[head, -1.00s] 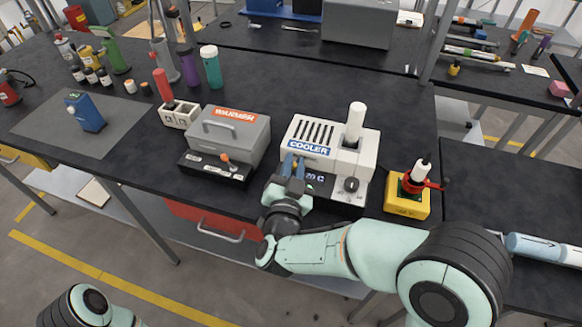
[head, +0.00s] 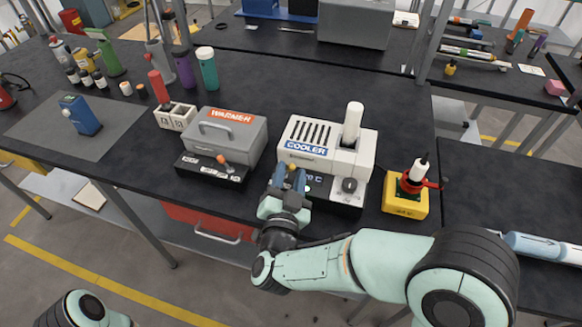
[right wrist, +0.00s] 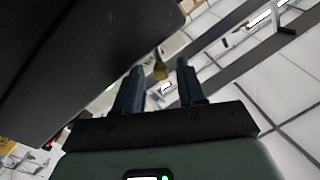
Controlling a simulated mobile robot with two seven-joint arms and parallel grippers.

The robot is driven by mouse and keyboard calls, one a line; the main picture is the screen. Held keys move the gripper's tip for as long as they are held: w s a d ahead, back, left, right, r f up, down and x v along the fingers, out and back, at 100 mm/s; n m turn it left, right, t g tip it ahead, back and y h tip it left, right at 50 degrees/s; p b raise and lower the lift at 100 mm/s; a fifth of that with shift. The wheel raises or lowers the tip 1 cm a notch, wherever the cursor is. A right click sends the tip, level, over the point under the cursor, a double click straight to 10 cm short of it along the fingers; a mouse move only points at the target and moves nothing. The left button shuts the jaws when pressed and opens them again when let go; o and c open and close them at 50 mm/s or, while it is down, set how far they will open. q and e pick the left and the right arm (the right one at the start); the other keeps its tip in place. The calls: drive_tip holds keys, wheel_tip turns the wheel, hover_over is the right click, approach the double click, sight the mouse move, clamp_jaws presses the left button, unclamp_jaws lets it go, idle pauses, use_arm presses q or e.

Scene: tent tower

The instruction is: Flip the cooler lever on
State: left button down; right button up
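The white cooler (head: 300,133) with its blue COOLER label stands on the black bench, right of the warmer. Its small lever with a yellow-orange knob (head: 292,167) shows at the front left, just beyond my right fingertips. My right gripper (head: 287,178) is in front of the cooler. In the right wrist view, the fingers (right wrist: 158,88) are apart, with the yellowish knob (right wrist: 160,70) showing beyond and between their tips. I cannot tell whether a finger touches it. The gripper partly hides the cooler's front panel and display. My left gripper is out of view.
The grey warmer (head: 232,136) stands close on the left. A yellow box with a red-and-white fitting (head: 405,205) stands on the right. A white rack (head: 174,118) and a blue device (head: 80,115) are farther left. Bare bench top lies behind the cooler.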

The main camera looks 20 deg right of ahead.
drive_tip(key=v, duration=1.1)
drive_tip(key=shift+d, duration=0.1)
